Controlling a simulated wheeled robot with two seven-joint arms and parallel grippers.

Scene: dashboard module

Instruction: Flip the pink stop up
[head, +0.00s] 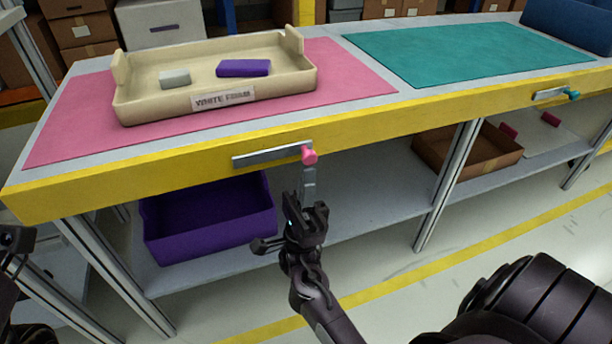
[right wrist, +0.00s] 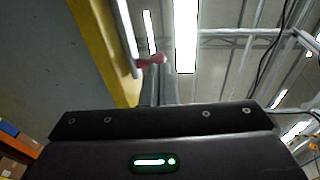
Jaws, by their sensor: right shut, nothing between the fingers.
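The pink stop (head: 309,155) is a small pink knob at the right end of a grey metal bar (head: 268,157) on the table's yellow front edge. It also shows in the right wrist view (right wrist: 152,61), sticking out from the edge. My right gripper (head: 308,178) is shut and empty. Its grey fingers point up just below the pink stop in the head view; they also show in the right wrist view (right wrist: 158,84). I cannot tell whether they touch the stop. Dark parts of my left arm show at the left border; its finger state is unclear.
A cream tray (head: 150,112) labelled "WHITE FOAM" holds a white block (head: 175,79) and a purple block (head: 243,68) on a pink mat (head: 70,125). A teal mat (head: 450,50) and a teal stop (head: 573,95) are at right. A purple bin (head: 210,222) stands on the lower shelf.

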